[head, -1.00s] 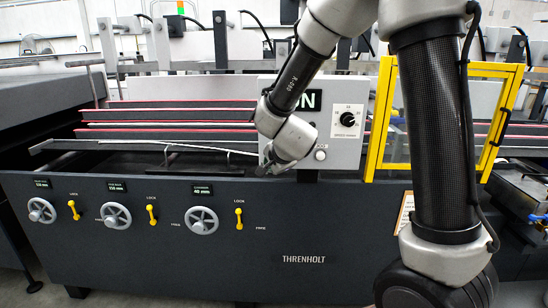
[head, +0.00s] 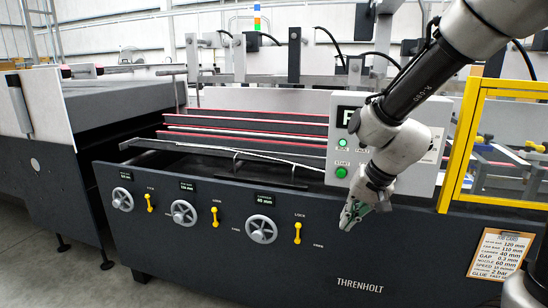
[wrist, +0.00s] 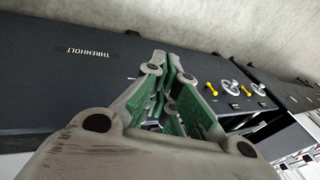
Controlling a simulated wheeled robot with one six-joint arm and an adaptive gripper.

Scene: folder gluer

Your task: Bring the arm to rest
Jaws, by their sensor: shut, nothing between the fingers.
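My gripper (head: 354,213) hangs from my arm in front of the machine's dark front panel, just below the grey control box (head: 432,168). It points down and is empty. In the wrist view my gripper (wrist: 173,75) shows its green-padded fingers close together, with the dark THRENHOLT panel (wrist: 60,80) beyond them. The fingers appear clear of the panel, though the exact gap cannot be told. My forearm crosses in front of the control box and hides part of its face.
Several handwheels (head: 261,230) and yellow lock levers (head: 297,233) sit on the front panel to the left. A yellow guard frame (head: 462,140) stands right of the control box. A job card (head: 501,255) hangs at the lower right. Open floor (head: 70,285) lies at the lower left.

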